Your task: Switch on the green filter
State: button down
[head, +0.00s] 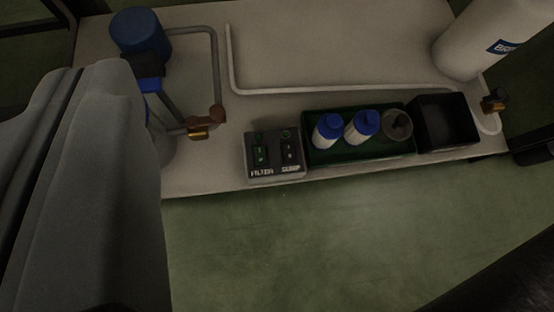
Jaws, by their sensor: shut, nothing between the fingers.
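A small grey control box (275,172) stands at the front edge of the pale bench, near the middle of the view. Its left switch (261,155) is green and has the label FILTER below it. A darker switch (290,152) sits to its right, with a second label that is hard to read. I cannot tell the filter switch's on or off position. My gripper (78,82) is the large grey shape at the left. It is shut and empty, and appears left of the box, apart from it. It hides the bench's left part.
A green tray (358,153) with two blue-capped bottles and a round clear-looking item adjoins the box. A black bin (446,122) is further right. A blue cylinder (136,30) with pipes and a brass valve (199,130) stands left. A white cylinder (486,38) stands back right. Green floor lies in front.

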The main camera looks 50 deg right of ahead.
jog(key=s+d+f+g+h, duration=0.1)
jog(key=d+f, duration=0.1)
jog(key=f, duration=1.1)
jog(key=s+d+f+m+g, duration=0.1)
jog(key=d+f, duration=0.2)
jog(key=f, duration=1.1)
jog(key=shift+s+d+g+h, duration=0.25)
jog(key=shift+s+g+h, duration=0.05)
jog(key=shift+s+h, duration=0.1)
jog(key=shift+w+d, duration=0.1)
send_over(266, 157)
jog(key=s, duration=0.1)
jog(key=f, duration=0.5)
jog(key=shift+a+f, duration=0.1)
jog(key=shift+a, duration=0.25)
jog(key=f, duration=0.3)
jog(key=shift+w+d, duration=0.3)
jog(key=shift+w, duration=0.1)
jog(key=shift+w+f, duration=0.1)
jog(key=shift+f, duration=0.6)
